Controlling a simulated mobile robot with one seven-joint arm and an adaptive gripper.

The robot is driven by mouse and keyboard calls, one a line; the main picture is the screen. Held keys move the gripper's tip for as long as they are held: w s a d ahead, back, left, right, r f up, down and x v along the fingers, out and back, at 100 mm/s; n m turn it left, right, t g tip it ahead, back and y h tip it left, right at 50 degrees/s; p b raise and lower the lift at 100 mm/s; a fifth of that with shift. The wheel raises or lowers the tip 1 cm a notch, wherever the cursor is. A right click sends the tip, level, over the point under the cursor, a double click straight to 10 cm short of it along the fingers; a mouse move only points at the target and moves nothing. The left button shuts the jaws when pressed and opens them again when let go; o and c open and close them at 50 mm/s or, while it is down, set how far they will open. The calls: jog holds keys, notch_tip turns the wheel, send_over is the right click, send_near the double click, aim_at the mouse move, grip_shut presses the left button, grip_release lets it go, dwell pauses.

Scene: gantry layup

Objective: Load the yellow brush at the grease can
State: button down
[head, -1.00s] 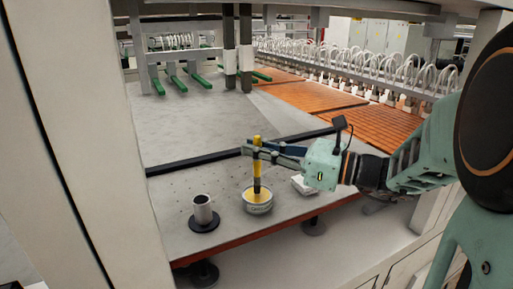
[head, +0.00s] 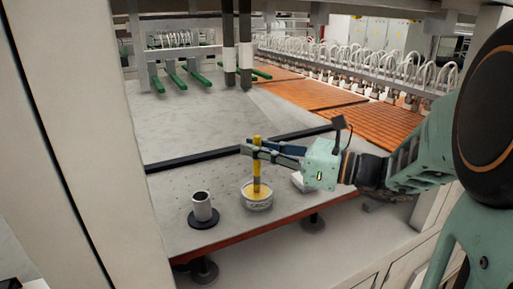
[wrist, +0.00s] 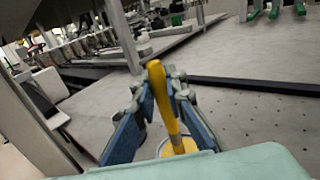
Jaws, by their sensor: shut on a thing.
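The yellow brush (head: 257,172) stands nearly upright in my gripper (head: 250,148), its lower end inside the grease can (head: 258,205). The can is a short, round, light-coloured tub with yellow grease in it, standing on the grey table. My gripper is shut on the brush's handle above the can. In the wrist view the yellow handle (wrist: 163,100) runs between the two blue finger pads of my gripper (wrist: 163,82), and part of the can (wrist: 205,153) shows below. The brush's tip is hidden or too small to make out.
A grey cup (head: 202,204) stands on a dark round base left of the can. A small white object (head: 302,181) lies right of the can, partly behind my gripper. A dark bar (head: 200,160) crosses the table behind. The table's front edge (head: 250,233) is close.

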notch_tip(320, 180, up, 7)
jog(key=p, duration=0.6)
jog(key=shift+p, duration=0.35)
jog(key=shift+d, duration=0.1)
dwell(0.5)
